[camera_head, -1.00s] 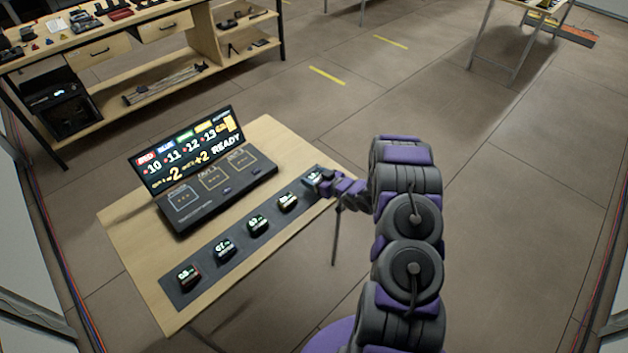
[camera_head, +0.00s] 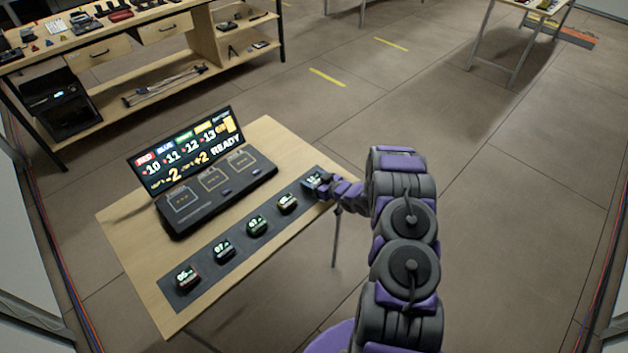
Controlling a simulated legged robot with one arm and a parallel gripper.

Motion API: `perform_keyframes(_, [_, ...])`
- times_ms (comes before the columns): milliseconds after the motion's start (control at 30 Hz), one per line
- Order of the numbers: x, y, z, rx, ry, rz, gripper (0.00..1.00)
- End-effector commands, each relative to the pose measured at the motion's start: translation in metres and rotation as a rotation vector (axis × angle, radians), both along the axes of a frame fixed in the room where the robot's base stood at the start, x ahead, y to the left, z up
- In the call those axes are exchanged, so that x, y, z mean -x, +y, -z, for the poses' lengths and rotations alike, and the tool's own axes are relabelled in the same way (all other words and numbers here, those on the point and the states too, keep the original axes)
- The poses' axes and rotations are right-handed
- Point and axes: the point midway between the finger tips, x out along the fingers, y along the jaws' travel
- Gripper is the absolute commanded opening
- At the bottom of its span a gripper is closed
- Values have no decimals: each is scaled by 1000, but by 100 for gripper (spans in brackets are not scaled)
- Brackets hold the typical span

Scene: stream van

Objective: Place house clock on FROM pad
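Several small clocks with lit faces stand in a row on a dark grey mat (camera_head: 228,267) on the wooden table. The clock at the row's far right end (camera_head: 313,179) is at my gripper (camera_head: 321,185); I cannot read which clock is the house one. My gripper's fingers are at this clock's right side and partly hide it. Whether they are closed on it is too small to tell. A black console (camera_head: 222,196) behind the row has three outlined pads, the left (camera_head: 183,200), middle (camera_head: 213,180) and right (camera_head: 240,160). Their labels are too small to read. The pads look empty.
The console's upright screen (camera_head: 187,150) shows coloured numbers and READY. Bare tabletop (camera_head: 128,240) lies left of the console. A wooden workbench with shelves (camera_head: 150,60) stands behind at the upper left. Open floor (camera_head: 480,220) lies right of the table.

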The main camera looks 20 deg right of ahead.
Motion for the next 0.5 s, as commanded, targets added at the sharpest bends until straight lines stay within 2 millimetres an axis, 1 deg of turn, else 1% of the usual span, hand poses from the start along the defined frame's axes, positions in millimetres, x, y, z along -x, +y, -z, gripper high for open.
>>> perform_keyframes(33, [0, 0, 0, 0, 0, 0, 76])
perform_keyframes(200, [0, 0, 0, 0, 0, 0, 93])
perform_keyframes(500, [0, 0, 1, 0, 0, 0, 93])
